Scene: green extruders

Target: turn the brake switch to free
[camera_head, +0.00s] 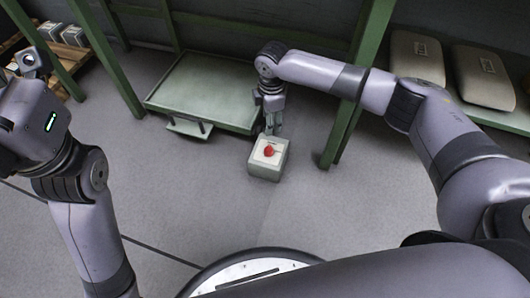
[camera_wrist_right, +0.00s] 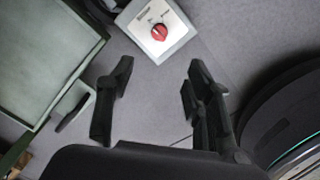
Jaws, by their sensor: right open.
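The brake switch is a red knob (camera_head: 269,151) on top of a pale box (camera_head: 266,170). In the right wrist view the red knob (camera_wrist_right: 159,32) sits on the light square face of the box (camera_wrist_right: 180,45), near the top edge, with small markings beside it too small to read. My right gripper (camera_head: 272,128) points down just behind the knob in the head view. In the wrist view its fingers (camera_wrist_right: 160,68) are spread apart, with only bare floor between them, and the knob lies beyond the fingertips. My left arm is at the left; its fingers do not show.
A low green platform (camera_head: 205,92) with a pedal-like part (camera_head: 188,128) stands left of the box. A green post (camera_head: 350,115) rises right of it. Filled sacks (camera_head: 483,76) lie at the upper right. Grey floor around the box is clear.

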